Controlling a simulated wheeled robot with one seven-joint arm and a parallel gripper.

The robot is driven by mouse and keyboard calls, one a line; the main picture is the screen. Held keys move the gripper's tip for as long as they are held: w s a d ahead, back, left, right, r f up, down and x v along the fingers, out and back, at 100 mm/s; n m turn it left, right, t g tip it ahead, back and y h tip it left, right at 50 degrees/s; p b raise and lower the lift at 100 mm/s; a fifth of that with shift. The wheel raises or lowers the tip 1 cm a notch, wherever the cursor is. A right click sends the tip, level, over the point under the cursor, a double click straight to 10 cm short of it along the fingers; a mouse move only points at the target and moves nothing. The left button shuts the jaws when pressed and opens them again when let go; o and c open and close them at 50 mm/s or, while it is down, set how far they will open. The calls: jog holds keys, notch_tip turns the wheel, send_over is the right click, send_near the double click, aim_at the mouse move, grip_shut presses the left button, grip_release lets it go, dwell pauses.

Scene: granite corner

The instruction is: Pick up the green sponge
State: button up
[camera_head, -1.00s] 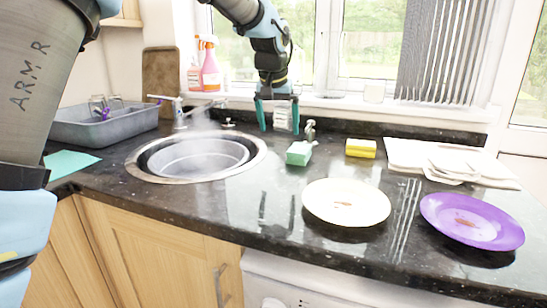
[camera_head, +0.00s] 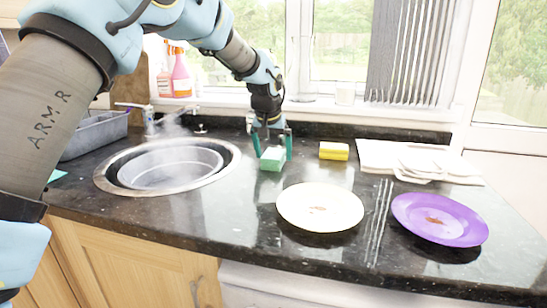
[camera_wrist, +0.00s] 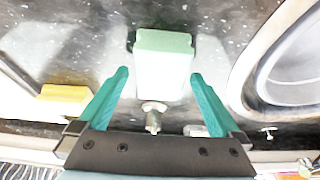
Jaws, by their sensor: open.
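The green sponge (camera_head: 272,159) is a small block with a pale top, lying on the dark granite counter right of the sink. In the wrist view the sponge (camera_wrist: 163,62) lies just beyond and between the two green fingertips. My gripper (camera_head: 272,146) is open, pointing down just over and behind the sponge. In the wrist view the gripper (camera_wrist: 158,78) has wide-spread fingers with nothing held between them. I cannot tell whether the fingers touch the sponge.
A yellow sponge (camera_head: 334,151) lies to the right. A cream plate (camera_head: 300,207) and a purple plate (camera_head: 410,212) are nearer the front. The steaming sink (camera_head: 222,172) is left, white boards (camera_head: 375,153) at the back right.

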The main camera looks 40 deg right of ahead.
aim_at(274, 153)
jog(key=shift+w+d+f, duration=0.1)
jog(key=shift+d+f, duration=0.05)
jog(key=shift+f, duration=0.45)
jog(key=c, duration=1.4)
notch_tip(274, 153, up, 10)
jog(key=shift+r+b, duration=0.1)
jog(key=shift+b, duration=0.4)
jog(key=shift+c, duration=0.2)
